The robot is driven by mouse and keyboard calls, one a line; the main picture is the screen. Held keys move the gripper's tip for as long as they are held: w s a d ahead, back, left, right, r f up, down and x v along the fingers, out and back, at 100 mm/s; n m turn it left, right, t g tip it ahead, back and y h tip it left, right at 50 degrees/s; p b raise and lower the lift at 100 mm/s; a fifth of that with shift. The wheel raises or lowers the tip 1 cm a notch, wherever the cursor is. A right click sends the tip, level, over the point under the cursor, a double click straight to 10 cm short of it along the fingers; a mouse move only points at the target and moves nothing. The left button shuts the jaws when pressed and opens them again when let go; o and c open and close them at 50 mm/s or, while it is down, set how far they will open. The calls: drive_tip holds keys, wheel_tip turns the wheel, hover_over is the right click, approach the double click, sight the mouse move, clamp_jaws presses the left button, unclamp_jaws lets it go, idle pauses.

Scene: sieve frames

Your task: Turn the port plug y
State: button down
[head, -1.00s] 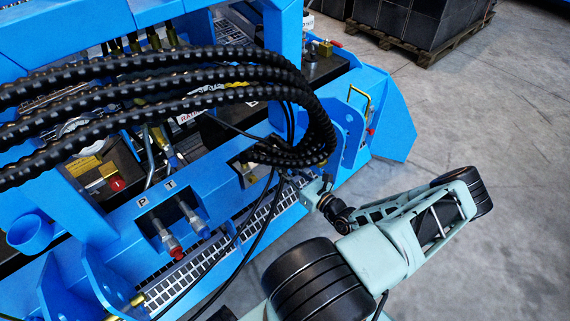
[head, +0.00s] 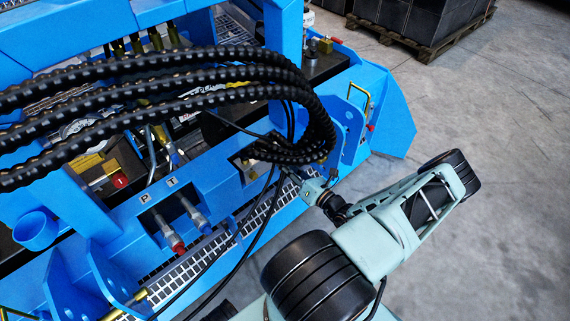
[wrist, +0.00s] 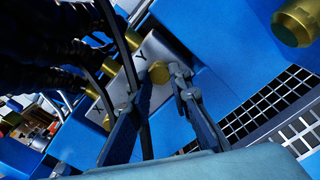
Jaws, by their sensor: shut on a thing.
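In the wrist view, a round brass port plug (wrist: 158,72) sits on a grey block (wrist: 152,48) beside the letter Y. My gripper (wrist: 160,82) has one finger on each side of this plug and is shut on it. The letter X is on the same block, lower left, with other brass plugs (wrist: 93,92) along its left side. In the head view, my gripper (head: 309,187) is at the blue machine's right front, below the hose bundle. The plug cannot be made out there.
Thick black hoses (head: 170,75) arch over the block, and thin black cables (wrist: 118,40) pass close to my fingers. A large brass fitting (wrist: 297,22) stands at the upper right. A perforated metal step (head: 262,208) runs below. Open floor (head: 480,130) lies to the right.

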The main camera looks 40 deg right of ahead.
idle(0.3)
drive_tip(key=c, duration=1.8)
unclamp_jaws()
drive_tip(key=shift+o, duration=0.2)
drive_tip(key=s, duration=1.2)
drive_tip(key=shift+d, duration=0.45)
